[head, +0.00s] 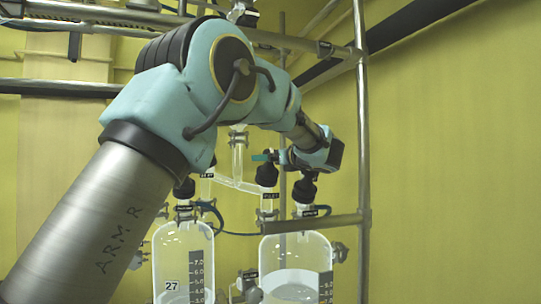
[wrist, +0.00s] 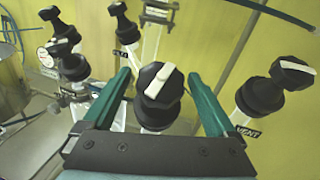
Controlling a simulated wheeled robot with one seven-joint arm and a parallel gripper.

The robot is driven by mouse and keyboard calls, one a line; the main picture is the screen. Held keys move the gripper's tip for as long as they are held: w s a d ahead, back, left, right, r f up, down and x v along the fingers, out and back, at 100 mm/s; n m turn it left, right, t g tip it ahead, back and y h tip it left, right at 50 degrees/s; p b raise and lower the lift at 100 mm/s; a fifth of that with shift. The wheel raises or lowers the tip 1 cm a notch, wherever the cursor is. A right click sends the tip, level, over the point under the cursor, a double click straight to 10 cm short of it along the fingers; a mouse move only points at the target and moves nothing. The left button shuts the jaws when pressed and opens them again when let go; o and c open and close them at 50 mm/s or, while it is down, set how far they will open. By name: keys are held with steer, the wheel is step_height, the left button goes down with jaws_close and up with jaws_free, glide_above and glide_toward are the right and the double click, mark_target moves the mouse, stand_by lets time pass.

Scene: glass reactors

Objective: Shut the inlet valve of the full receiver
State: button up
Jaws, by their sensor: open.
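Two glass receivers stand side by side in the head view. The right receiver (head: 297,250) holds pale liquid to a clearly higher level than the left receiver (head: 183,252), marked 27. The right receiver's inlet valve has a black knob (head: 267,175) above a small label. In the wrist view a black knob (wrist: 152,100) with a white bar, apparently this inlet valve, stands between the teal fingers of my gripper (wrist: 160,78). The fingers are open, with a gap on both sides. The bar runs roughly up the picture, tilted slightly right. My gripper (head: 262,157) is just above the inlet knob in the head view.
A vent valve (wrist: 262,95), labelled VENT, stands close to the right finger; it also shows in the head view (head: 304,190). Several other black knobs (wrist: 70,62) stand at the left. A metal frame post (head: 362,150) rises right of the receivers.

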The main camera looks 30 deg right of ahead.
steer(key=shift+c, duration=0.4)
steer(key=c, duration=1.3)
steer(key=shift+f, duration=0.1)
steer(key=shift+b, duration=0.55)
steer(key=shift+a+f+m+h+b, duration=0.1)
steer(key=shift+f+m+h+b, duration=0.15)
steer(key=shift+m+h+b, duration=0.7)
steer(key=m+h+b, duration=0.2)
steer(key=b, duration=0.3)
steer(key=shift+m+h, duration=0.25)
steer(key=m+h+b, duration=0.1)
steer(key=m+h, duration=0.1)
steer(key=shift+r+m+g+b, duration=0.1)
steer(key=shift+m+g+b, duration=0.2)
steer(key=shift+g+b, duration=0.1)
steer(key=m+h, duration=0.1)
steer(key=m+g+h, duration=0.1)
steer(key=m+h, duration=0.1)
steer(key=shift+r+m+g+h, duration=0.25)
steer(key=shift+m+g+h, duration=0.05)
steer(key=shift+g+h, duration=0.1)
steer(key=shift+m+g+h+p, duration=0.3)
steer(key=shift+m+g+h, duration=1)
steer(key=shift+m, duration=0.5)
